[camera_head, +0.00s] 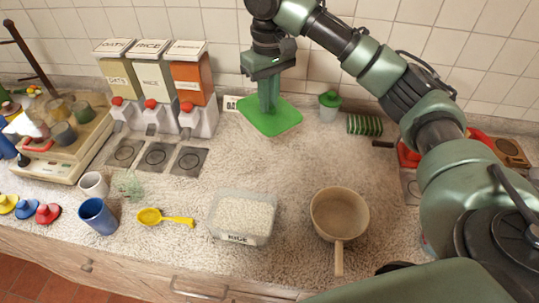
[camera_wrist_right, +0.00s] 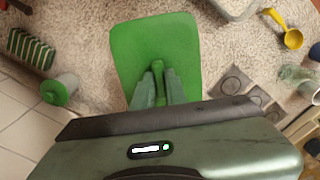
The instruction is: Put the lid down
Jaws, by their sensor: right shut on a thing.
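The flat green lid (camera_head: 283,118) is at the back of the counter, right of the dispensers. My right gripper (camera_head: 269,104) points down and is shut on the lid's small upright handle. In the wrist view the lid (camera_wrist_right: 155,45) spreads out beyond my right gripper's fingertips (camera_wrist_right: 158,72). I cannot tell whether the lid touches the counter or hangs just above it. The clear container (camera_head: 238,237) labelled RICE stands open near the front, full of white grains. My left gripper is not in view.
Three dispensers (camera_head: 152,85) stand left of the lid. A small jar with a green top (camera_head: 329,106) and a green striped thing (camera_head: 365,125) are to its right. A beige pan (camera_head: 339,213) and a yellow scoop (camera_head: 165,217) flank the container. The middle counter is clear.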

